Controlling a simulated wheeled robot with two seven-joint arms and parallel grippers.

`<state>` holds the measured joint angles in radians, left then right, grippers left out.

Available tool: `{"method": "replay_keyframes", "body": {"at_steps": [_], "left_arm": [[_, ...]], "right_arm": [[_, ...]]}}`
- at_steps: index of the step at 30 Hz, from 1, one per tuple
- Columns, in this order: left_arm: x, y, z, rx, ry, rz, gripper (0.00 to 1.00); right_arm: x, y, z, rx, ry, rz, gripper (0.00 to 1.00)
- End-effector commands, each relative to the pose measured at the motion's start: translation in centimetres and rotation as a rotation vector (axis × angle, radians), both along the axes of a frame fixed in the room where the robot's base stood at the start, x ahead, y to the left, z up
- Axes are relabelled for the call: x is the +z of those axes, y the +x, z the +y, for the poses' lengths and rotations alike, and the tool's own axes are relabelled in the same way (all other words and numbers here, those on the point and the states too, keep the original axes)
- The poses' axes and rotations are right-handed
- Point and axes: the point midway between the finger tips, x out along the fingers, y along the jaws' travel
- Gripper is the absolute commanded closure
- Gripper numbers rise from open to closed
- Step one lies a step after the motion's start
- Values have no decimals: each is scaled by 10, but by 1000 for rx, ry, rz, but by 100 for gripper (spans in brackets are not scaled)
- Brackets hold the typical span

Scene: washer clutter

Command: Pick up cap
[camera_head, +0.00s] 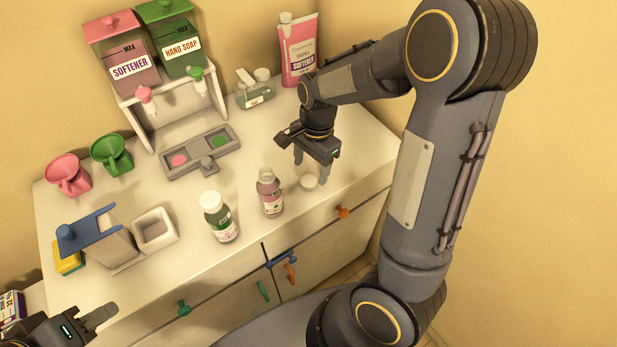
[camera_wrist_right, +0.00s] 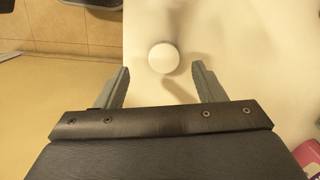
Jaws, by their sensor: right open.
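The white round cap (camera_head: 309,182) lies on the counter near its front edge, to the right of a pink bottle (camera_head: 271,198). My right gripper (camera_head: 312,167) is open and points down just above and behind the cap. In the right wrist view the cap (camera_wrist_right: 163,58) shows between and slightly beyond the two spread fingertips (camera_wrist_right: 161,68). Nothing is held between those fingers. My left gripper (camera_head: 95,320) is at the bottom left corner, away from the cap and partly cut off. Its jaw state is unclear.
A green bottle (camera_head: 218,220) with a white top stands left of the pink bottle. A dispenser stand (camera_head: 185,105), a shallow tray (camera_head: 178,166), two cups and a pink softener tube (camera_head: 298,50) are farther back. Counter right of the cap is clear.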

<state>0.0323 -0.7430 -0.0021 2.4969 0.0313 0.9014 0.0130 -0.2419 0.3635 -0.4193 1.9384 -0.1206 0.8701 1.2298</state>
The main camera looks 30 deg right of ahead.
Motion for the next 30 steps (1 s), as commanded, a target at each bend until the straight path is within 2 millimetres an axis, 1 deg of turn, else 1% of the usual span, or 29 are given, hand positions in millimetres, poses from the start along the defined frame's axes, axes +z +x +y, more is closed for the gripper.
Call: {"method": "replay_keyframes", "body": {"at_steps": [6,9,12,18,28,29,30], "left_arm": [[6,0,0,0,0,0,64],[6,0,0,0,0,0,64],[6,0,0,0,0,0,64],[6,0,0,0,0,0,64],[6,0,0,0,0,0,64],[6,0,0,0,0,0,64],[6,0,0,0,0,0,64]], "right_arm": [[-32,4,0,1,1,5,37],[-43,4,2,2,0,3,37],[-48,4,3,2,1,0,37],[-48,4,3,3,1,-1,37],[-48,4,2,3,1,-1,80],[-48,4,2,3,1,-1,84],[-48,4,2,3,1,-1,84]]}}
